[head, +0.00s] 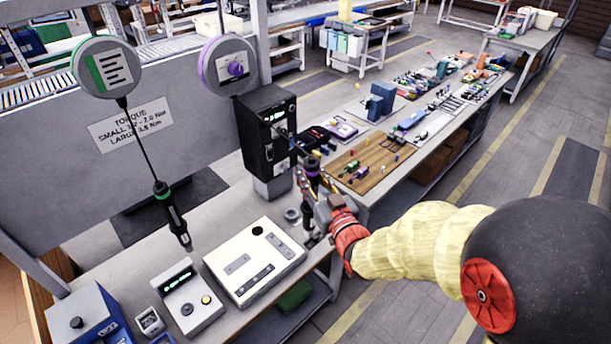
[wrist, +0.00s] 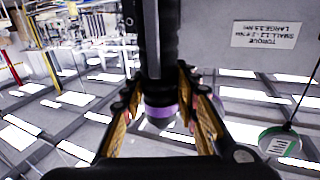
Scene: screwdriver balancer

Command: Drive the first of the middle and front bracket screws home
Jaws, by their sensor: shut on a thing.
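My gripper (head: 318,190) is shut on the screwdriver with a purple ring (head: 312,168), which stands roughly upright above the right end of the bench. In the wrist view the gripper's fingers (wrist: 163,112) sit on both sides of the dark tool body with its purple band (wrist: 160,110). The second screwdriver, with a green ring (head: 170,212), hangs free on its cable to the left. Small dark and grey parts (head: 312,241) lie below my gripper. The bracket and its screws are too small or hidden to make out, and I cannot tell whether the bit touches one.
A black screw feeder (head: 267,140) stands just behind my gripper. The white fixture box (head: 254,262) and a control box (head: 187,302) are at front left. The green (head: 107,66) and purple (head: 229,64) balancer reels hang above. A tool-covered table (head: 375,165) extends right.

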